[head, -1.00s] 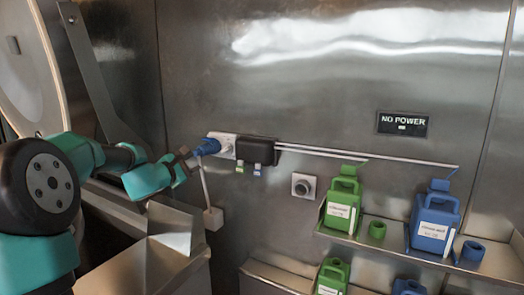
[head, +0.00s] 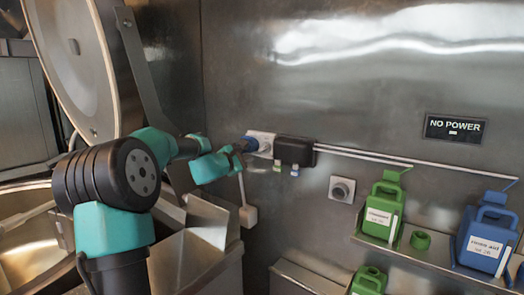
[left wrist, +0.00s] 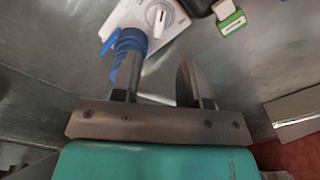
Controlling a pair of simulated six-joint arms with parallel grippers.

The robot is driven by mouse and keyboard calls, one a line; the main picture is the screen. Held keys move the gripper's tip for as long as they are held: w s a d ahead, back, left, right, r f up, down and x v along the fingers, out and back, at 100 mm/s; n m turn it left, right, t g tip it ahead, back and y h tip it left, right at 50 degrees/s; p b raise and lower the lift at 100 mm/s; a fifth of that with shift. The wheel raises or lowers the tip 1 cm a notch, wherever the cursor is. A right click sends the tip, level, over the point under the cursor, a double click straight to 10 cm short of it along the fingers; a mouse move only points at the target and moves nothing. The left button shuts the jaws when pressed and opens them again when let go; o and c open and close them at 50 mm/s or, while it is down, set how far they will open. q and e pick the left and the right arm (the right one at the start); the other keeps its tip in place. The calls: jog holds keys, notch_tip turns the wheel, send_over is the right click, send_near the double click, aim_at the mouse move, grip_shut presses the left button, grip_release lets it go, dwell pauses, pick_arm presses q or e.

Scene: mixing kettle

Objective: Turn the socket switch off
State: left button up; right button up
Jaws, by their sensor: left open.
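The white wall socket (head: 262,141) is on the metal wall in the head view, with a blue plug (head: 249,145) in its left side. In the left wrist view, the socket's white rotary switch (left wrist: 157,16) shows at the top, next to the blue plug (left wrist: 129,46). My left gripper (head: 237,152) is close to the plug and socket in the head view. In the left wrist view the left gripper (left wrist: 157,72) is open and empty. Its left finger overlaps the blue plug in the picture; I cannot tell if they touch. My right gripper is out of view.
A black box (head: 294,151) with hanging green and blue tags is right of the socket. A "NO POWER" sign (head: 454,128) and a round wall knob (head: 342,190) are farther right. Green (head: 382,210) and blue (head: 487,235) jugs stand on a shelf. A large kettle (head: 30,240) is at left.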

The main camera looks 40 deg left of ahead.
aim_at(263, 149)
pick_arm(q)
jog(key=w, duration=0.3)
jog(key=w+a, duration=0.1)
jog(key=w, duration=0.6)
jog(key=shift+w+a, duration=0.1)
jog(key=shift+a, duration=0.05)
grip_shut()
